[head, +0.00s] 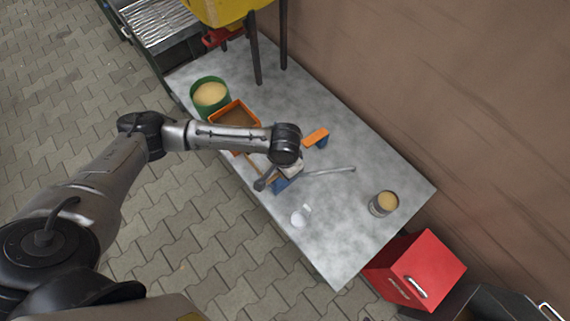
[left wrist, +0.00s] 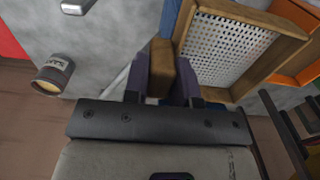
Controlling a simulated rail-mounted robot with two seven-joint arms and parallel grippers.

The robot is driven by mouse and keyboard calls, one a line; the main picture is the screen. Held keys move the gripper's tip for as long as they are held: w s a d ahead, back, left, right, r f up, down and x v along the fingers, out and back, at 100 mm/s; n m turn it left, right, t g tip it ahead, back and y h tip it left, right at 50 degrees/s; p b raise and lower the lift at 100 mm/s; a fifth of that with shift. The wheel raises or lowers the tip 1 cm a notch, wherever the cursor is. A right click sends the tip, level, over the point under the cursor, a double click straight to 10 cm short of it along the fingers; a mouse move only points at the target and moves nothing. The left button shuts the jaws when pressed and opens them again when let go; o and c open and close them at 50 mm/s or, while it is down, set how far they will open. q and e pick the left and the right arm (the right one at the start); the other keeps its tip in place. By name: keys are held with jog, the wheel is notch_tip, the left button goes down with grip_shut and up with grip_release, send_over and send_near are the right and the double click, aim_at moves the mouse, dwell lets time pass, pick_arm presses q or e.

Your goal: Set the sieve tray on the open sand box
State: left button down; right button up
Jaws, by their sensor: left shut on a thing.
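The sieve tray (left wrist: 228,48) has a wooden frame around a perforated metal sheet and fills the upper right of the left wrist view. My left gripper (left wrist: 165,85) is shut on its wooden handle. In the head view my arm covers most of the tray, and my left gripper (head: 282,184) shows blue below the wrist. An open orange box (head: 235,114) with brown inside stands at the table's left edge, just beyond the tray. Its orange rim also shows at the right of the left wrist view (left wrist: 298,14). The height of the tray above the table is unclear. My right gripper is not in view.
A green bucket of sand (head: 210,94) stands behind the orange box. An orange-and-blue object (head: 316,138), a grey rod (head: 335,170), a white round item (head: 298,218) and a tin (head: 383,204) are on the table (head: 340,235). A red box (head: 415,270) stands beyond its right end.

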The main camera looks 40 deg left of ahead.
pick_arm(q)
jog(key=shift+f, duration=0.15)
jog(key=c, duration=0.8)
grip_release()
jog(key=shift+c, duration=0.2)
notch_tip(320, 180, up, 14)
jog(key=p, duration=0.3)
jog(key=shift+f+p, duration=0.15)
jog(key=shift+p, duration=0.15)
